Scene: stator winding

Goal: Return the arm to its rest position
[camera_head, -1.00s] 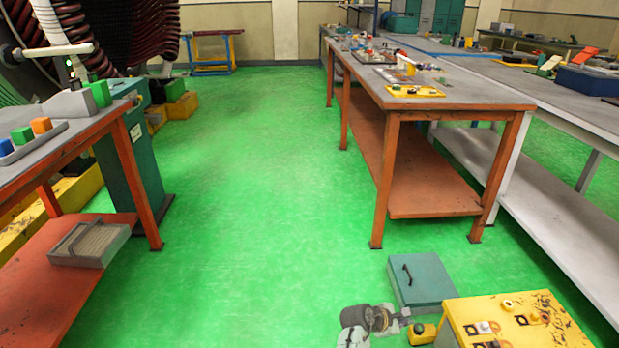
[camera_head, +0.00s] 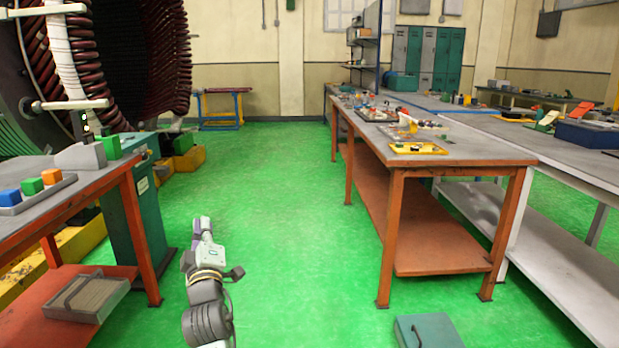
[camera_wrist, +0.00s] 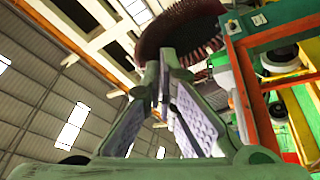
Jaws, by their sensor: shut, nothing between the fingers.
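My arm rises from the bottom of the head view, left of centre, over the green floor. My gripper (camera_head: 204,225) is at its far end, small and pointing away from me, clear of both workbenches. In the wrist view my gripper (camera_wrist: 165,62) fills the middle. Its two pale, ridged fingers lean together at the tips, shut with nothing between them. The wrist view looks upward past the fingers at the roof and part of the large stator with its dark red coils (camera_wrist: 180,30).
An orange-legged workbench (camera_head: 440,153) stands right of the aisle. Another bench (camera_head: 105,185) with coloured blocks is at left, beside a teal cabinet (camera_head: 140,205) and the stator (camera_head: 172,60). A teal box (camera_head: 428,330) lies at the bottom edge. The green aisle (camera_head: 270,180) is free.

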